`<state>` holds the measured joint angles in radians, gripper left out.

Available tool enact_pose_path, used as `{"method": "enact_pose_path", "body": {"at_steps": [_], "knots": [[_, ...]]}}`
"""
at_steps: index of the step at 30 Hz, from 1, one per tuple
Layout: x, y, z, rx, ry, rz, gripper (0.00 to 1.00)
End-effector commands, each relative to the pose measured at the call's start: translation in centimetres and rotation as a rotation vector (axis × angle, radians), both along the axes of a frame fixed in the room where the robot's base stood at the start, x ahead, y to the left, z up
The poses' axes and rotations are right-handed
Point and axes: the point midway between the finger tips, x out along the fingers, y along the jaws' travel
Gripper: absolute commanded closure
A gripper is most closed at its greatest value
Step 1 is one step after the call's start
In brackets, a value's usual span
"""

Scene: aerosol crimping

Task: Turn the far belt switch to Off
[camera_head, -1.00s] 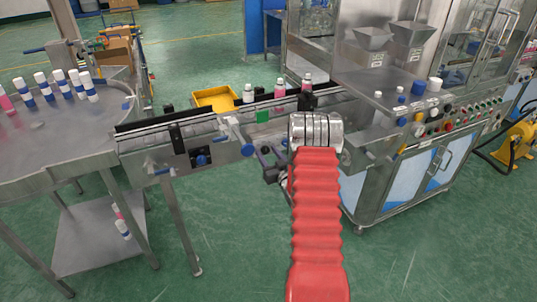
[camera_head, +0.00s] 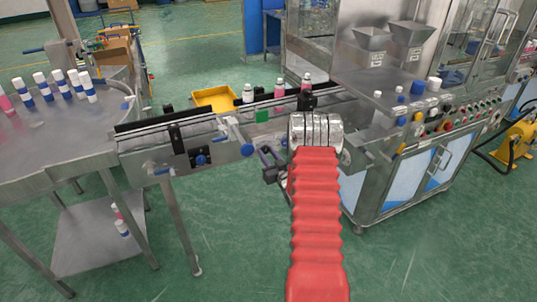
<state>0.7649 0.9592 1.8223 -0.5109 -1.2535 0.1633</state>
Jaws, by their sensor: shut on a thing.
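My gripper (camera_head: 271,164) shows as dark jaws left of my arm's silver wrist, against the near side of the conveyor belt (camera_head: 140,140). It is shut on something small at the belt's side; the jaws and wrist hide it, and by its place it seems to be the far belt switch. The switch's setting cannot be seen. To the left, a blue knob (camera_head: 201,160) sits on a plate on the belt's side.
A white bottle (camera_head: 248,94) and pink bottles (camera_head: 279,89) stand along the belt. A yellow tray (camera_head: 215,98) lies behind it. A round steel table (camera_head: 50,140) with several bottles stands left. The crimping machine (camera_head: 400,165) with its buttons is close on the right.

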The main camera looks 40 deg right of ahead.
Motion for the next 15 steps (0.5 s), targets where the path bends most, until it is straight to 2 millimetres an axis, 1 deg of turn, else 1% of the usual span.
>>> {"method": "enact_pose_path", "body": {"at_steps": [8, 15], "knots": [[-0.14, -0.19, 0.02, -0.081, 0.023, -0.006, 0.95], [-0.15, -0.2, 0.01, -0.235, 0.069, -0.005, 0.95]]}}
